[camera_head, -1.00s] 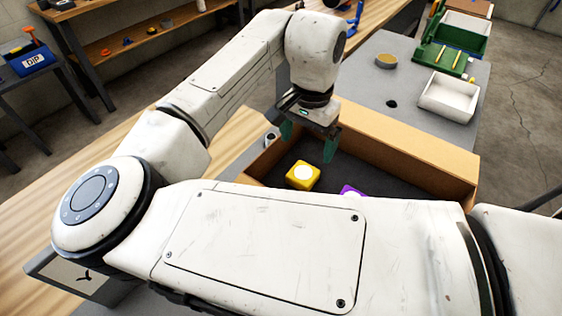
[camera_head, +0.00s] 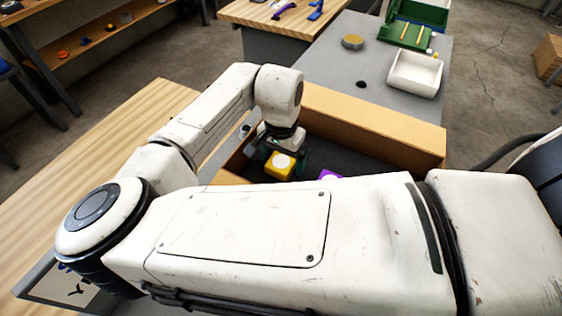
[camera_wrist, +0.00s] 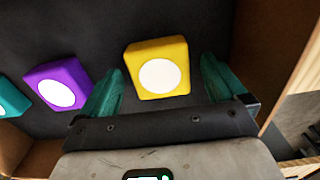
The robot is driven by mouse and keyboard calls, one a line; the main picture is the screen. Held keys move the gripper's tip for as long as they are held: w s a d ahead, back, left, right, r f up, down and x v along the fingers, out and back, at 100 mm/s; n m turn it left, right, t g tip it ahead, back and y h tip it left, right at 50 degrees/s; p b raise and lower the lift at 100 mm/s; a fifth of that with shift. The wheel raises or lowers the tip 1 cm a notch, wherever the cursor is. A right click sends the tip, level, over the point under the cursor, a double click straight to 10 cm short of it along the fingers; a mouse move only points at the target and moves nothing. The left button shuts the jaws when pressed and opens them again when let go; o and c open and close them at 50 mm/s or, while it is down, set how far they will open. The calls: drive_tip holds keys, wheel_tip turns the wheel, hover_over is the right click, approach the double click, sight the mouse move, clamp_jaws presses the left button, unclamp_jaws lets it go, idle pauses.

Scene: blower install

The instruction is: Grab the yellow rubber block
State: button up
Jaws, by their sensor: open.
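The yellow rubber block (camera_head: 281,165), with a white round face on top, lies on the dark floor of the cardboard box (camera_head: 375,130). In the wrist view the yellow block (camera_wrist: 157,55) sits just ahead of my gripper (camera_wrist: 160,85), lined up with the gap between its two green fingers. The fingers are open, and dark space shows between them and the block's near edge. In the head view my gripper (camera_head: 283,157) is down inside the box at the yellow block and partly covers it.
A purple block (camera_wrist: 58,85) lies left of the left finger, and a teal block (camera_wrist: 10,97) lies farther left. The box wall (camera_wrist: 270,60) rises close to the right finger. A white tray (camera_head: 415,72) and a round tin (camera_head: 352,42) stand on the grey table beyond.

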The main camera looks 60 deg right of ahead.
drive_tip(key=shift+f, duration=0.2)
drive_tip(key=c, duration=1.2)
drive_tip(key=shift+c, duration=0.2)
drive_tip(key=shift+r, duration=0.15)
